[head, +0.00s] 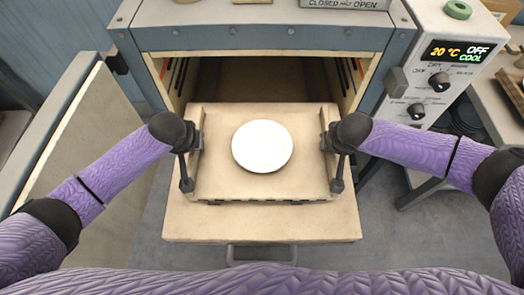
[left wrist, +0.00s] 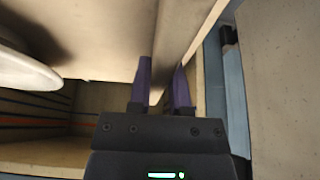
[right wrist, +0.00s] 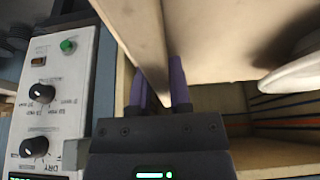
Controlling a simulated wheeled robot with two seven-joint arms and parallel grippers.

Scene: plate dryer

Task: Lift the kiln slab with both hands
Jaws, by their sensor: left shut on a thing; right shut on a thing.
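The kiln slab (head: 215,180) is a pale beige board with raised side edges, in front of the open dryer chamber. A white round plate (head: 262,146) lies flat near its middle. My left gripper (head: 192,150) is shut on the slab's left raised edge; in the left wrist view its two fingers (left wrist: 161,85) stand on either side of that edge. My right gripper (head: 333,150) is shut on the right raised edge, and its fingers (right wrist: 165,85) straddle it in the right wrist view. I cannot tell how far the slab is above the surface below.
A beige pulled-out shelf (head: 260,226) with a front handle (head: 262,256) lies under the slab. The dryer door (head: 75,150) stands open at the left. The control panel (head: 440,70) at the right reads 20 °C, OFF, COOL. The chamber (head: 265,85) behind looks empty.

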